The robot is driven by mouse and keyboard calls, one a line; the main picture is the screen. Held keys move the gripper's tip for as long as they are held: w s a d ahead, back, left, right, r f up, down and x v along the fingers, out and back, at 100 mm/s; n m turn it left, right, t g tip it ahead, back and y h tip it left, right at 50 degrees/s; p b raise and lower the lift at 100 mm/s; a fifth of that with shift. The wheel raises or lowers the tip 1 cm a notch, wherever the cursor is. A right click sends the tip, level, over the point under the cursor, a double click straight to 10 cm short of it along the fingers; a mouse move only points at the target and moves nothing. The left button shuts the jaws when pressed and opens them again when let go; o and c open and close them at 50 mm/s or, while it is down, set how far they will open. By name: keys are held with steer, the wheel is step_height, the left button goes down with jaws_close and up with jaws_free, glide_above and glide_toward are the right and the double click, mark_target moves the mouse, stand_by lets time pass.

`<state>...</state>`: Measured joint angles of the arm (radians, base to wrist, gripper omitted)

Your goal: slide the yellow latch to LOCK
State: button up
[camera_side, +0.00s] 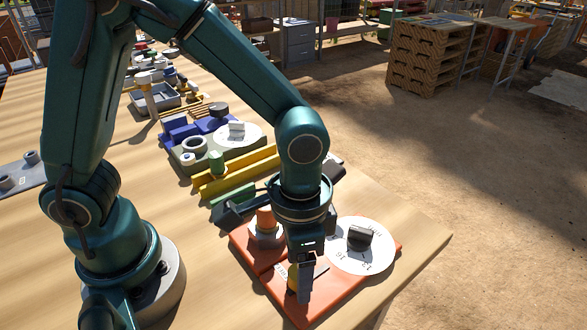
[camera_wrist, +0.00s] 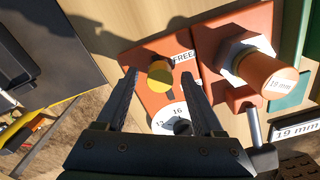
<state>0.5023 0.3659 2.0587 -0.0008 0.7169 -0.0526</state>
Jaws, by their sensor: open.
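The yellow latch (camera_wrist: 160,78) is a round yellow knob on an orange panel (camera_wrist: 150,47). A label reading FREE (camera_wrist: 184,58) lies beside it in the wrist view; I see no LOCK label. My gripper (camera_wrist: 160,74) is open, with one finger on each side of the latch in that view. I cannot tell whether either finger touches it. In the side view my gripper (camera_side: 304,292) points down over the orange panel (camera_side: 335,290), and the latch (camera_side: 293,277) shows partly behind the fingers.
A white numbered dial (camera_side: 375,262) with a dark knob (camera_side: 360,237) sits on the panel's right. An orange cylinder (camera_side: 265,217) marked 19 mm in the wrist view stands on its left. Yellow rails (camera_side: 240,172) and a blue-grey fixture (camera_side: 185,130) lie farther back. The table's right edge is near.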

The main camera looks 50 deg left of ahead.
jaws_close()
stand_by(1.3)
